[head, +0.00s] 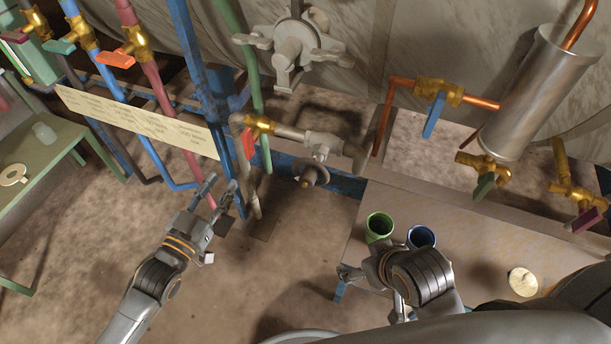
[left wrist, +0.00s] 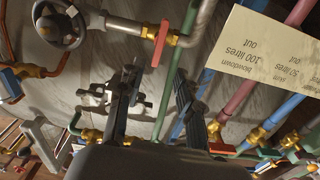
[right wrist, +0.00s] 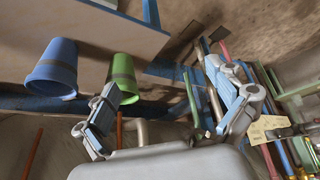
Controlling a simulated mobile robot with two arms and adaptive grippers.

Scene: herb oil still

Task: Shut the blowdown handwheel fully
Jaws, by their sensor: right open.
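The blowdown handwheel (head: 314,173) is a dark grey wheel on a valve in the pipe run at the middle of the head view. In the left wrist view the handwheel (left wrist: 60,24) shows its rim and spokes at the upper left. My left gripper (head: 222,190) is open and empty, left of the wheel and apart from it; its fingers (left wrist: 150,90) also show apart in the left wrist view. My right gripper (head: 372,288) is open near the low table, away from the wheel. Its spread fingers show in the right wrist view (right wrist: 165,95).
A red lever (head: 249,142) sits on the pipe left of the wheel. A lettered sign (head: 137,121) and upright pipes stand behind my left gripper. A green cup (head: 379,226) and a blue cup (head: 421,237) stand on the table (head: 480,240). A clamp-like fitting (head: 293,45) hangs above.

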